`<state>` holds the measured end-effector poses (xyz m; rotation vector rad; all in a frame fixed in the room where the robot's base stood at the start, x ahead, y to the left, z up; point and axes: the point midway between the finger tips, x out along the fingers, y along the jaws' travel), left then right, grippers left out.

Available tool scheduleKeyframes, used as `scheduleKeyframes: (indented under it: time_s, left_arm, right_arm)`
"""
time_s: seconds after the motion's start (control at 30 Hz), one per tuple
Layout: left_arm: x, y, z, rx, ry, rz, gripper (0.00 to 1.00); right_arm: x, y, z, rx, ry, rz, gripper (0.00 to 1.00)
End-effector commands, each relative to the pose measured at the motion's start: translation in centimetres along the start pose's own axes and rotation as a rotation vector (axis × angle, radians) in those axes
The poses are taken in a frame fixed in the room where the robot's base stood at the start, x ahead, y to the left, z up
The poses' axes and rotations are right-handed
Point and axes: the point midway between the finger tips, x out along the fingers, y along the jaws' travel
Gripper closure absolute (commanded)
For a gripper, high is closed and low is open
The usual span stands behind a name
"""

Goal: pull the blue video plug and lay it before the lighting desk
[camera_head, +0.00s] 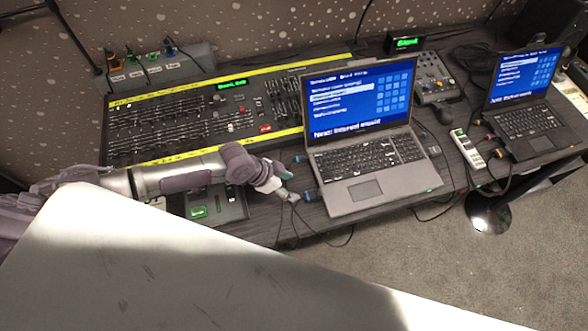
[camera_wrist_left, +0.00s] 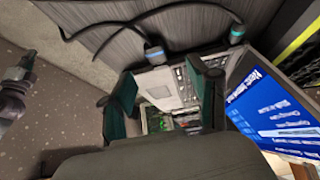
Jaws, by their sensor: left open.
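A blue plug (camera_head: 310,195) sits at the left side edge of the near laptop (camera_head: 362,192). It also shows in the left wrist view (camera_wrist_left: 154,54), with its dark cable running off over the desk; it appears to be in the laptop's side. A teal-ringed plug (camera_head: 297,160) is farther back along that side, and in the wrist view too (camera_wrist_left: 236,34). My left gripper (camera_head: 289,196) is open and empty, just left of the blue plug. Its two fingers stand apart in the wrist view (camera_wrist_left: 165,98). The lighting desk (camera_head: 185,122), with faders and yellow edges, is behind it. My right gripper is not visible.
A dark box (camera_head: 160,71) with orange, green and blue plugs stands behind the lighting desk. A second laptop (camera_head: 535,125), a power strip (camera_head: 467,149) and a small mixer (camera_head: 436,78) are at right. Loose cables hang at the table's front edge.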

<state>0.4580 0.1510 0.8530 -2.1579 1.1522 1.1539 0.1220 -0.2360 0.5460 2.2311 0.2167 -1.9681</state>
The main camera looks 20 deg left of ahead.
Motion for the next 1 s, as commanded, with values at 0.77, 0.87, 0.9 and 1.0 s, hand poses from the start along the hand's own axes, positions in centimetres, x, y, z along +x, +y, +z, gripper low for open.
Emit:
scheduleKeyframes:
  time_s: [0.77, 0.87, 0.9, 1.0]
  left_arm:
    - [8.7, 0.0, 0.1, 0.000, 0.001, 0.001, 0.40]
    - [8.9, 0.0, 0.1, 0.000, 0.001, 0.001, 0.40]
    - [9.0, 0.1, 0.0, 0.000, 0.001, 0.001, 0.40]
    - [9.0, 0.1, 0.0, 0.000, 0.001, 0.001, 0.40]
  right_arm:
    - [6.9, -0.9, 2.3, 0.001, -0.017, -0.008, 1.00]
    - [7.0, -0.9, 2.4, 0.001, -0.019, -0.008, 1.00]
    - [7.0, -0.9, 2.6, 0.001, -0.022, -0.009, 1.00]
    - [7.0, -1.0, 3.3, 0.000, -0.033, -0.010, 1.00]
